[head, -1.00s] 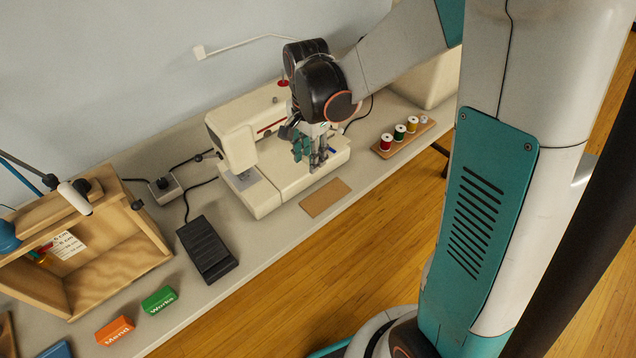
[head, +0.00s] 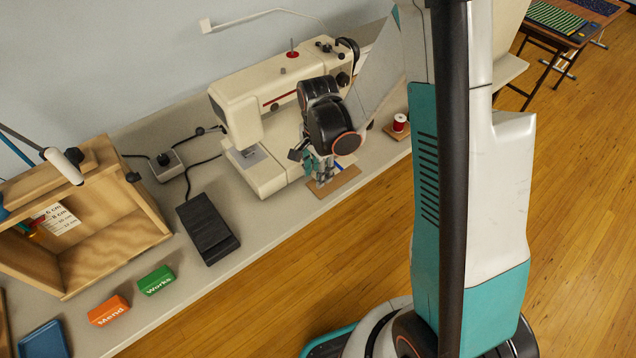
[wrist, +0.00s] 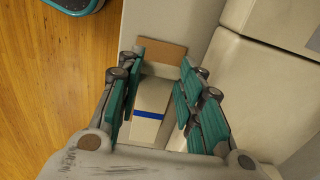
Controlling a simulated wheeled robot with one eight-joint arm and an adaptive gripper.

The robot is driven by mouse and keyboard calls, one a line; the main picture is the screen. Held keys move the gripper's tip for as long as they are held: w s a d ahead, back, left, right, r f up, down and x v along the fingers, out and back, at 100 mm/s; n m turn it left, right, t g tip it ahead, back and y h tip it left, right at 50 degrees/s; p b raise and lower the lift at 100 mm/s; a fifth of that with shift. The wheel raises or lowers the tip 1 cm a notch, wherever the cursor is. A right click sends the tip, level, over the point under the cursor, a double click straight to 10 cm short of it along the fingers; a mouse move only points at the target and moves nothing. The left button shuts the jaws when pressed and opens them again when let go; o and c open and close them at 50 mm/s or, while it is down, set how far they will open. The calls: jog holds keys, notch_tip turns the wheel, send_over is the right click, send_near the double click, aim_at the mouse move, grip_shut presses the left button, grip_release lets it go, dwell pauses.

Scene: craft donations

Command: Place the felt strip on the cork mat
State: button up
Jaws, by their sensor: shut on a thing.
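The cork mat (head: 346,186) is a flat brown rectangle on the table, in front of the sewing machine. It also shows in the wrist view (wrist: 164,54), just beyond my fingertips. My gripper (head: 323,179) points down over the mat's near-left part. In the wrist view, a pale piece with a blue band (wrist: 149,114) lies between my teal fingers (wrist: 162,64); I take it to be the felt strip, shut in my gripper. In the head view only a bit of blue (head: 340,167) shows beside the fingers. Whether it touches the mat is unclear.
The cream sewing machine (head: 234,112) stands close behind my gripper. A black pedal (head: 207,228) and a wooden box (head: 120,252) are to the left, with green (head: 157,281) and orange (head: 108,311) blocks in front. A red spool (head: 399,123) stands right. The table's front edge is near the mat.

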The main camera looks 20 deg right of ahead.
jog(key=shift+f+b, duration=0.8)
jog(key=shift+f, duration=1.35)
jog(key=shift+f, duration=0.2)
jog(key=o, duration=0.8)
jog(key=shift+r, duration=0.1)
